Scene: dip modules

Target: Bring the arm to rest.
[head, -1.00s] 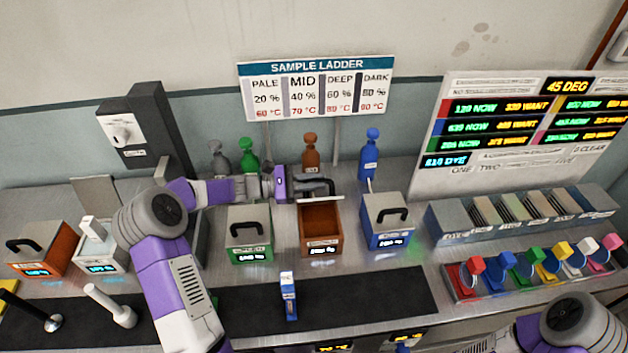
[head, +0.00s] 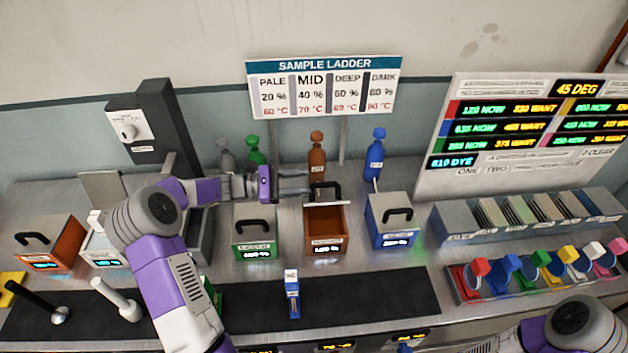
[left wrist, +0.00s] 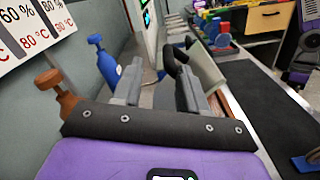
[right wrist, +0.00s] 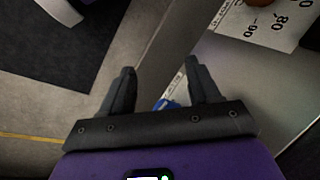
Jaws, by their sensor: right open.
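My left gripper (head: 303,183) is over the back of the counter, just left of the black lid handle (head: 325,187) behind the open brown box (head: 325,240). Its fingers are apart and empty; they also show apart in the left wrist view (left wrist: 158,72), with a black handle (left wrist: 176,62) beyond them. The brown box's inside shows, and its lid appears raised at its back edge. My right gripper (right wrist: 160,72) shows only in the right wrist view, with fingers apart and nothing between them. In the head view only part of my right arm shows, at the lower right.
A green box (head: 254,238) and a blue box (head: 390,222) flank the brown box, both lidded. Bottles stand behind, including a brown one (head: 317,160) close to the left gripper. A small blue-and-white item (head: 292,292) stands on the dark mat (head: 370,290).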

